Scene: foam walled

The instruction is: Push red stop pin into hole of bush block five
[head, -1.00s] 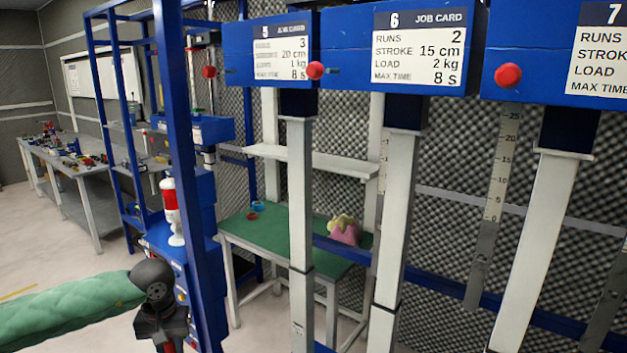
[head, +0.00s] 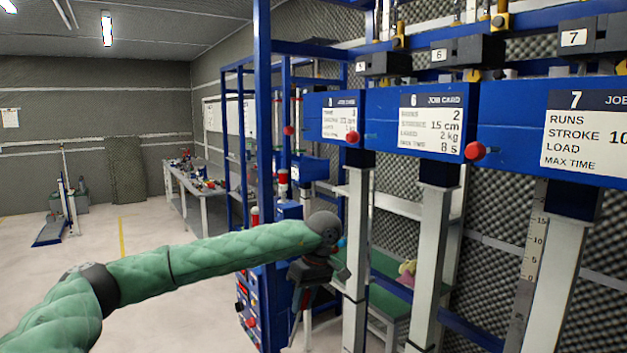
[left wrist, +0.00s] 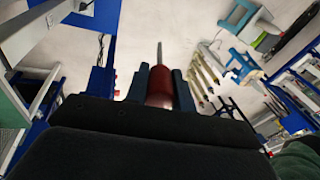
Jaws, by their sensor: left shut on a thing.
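My left gripper (head: 306,292) hangs at the end of the green-sleeved arm, in front of the blue frame and well below the job cards. In the left wrist view its jaws (left wrist: 160,88) are shut on the red stop pin (left wrist: 160,82), whose thin metal tip points away from the gripper and touches nothing that I can see. A dark block labelled 5 (head: 385,66) sits high on the rig, above the blue box with the leftmost card (head: 340,118). Its hole is not clear to see. My right gripper is out of view.
Dark blocks labelled 6 (head: 470,50) and 7 (head: 605,38) stand to the right. Red knobs (head: 352,137) stick out from the blue boxes. Pale posts (head: 356,250) and a blue upright (head: 264,130) stand close to my arm. Open floor (head: 130,250) lies left.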

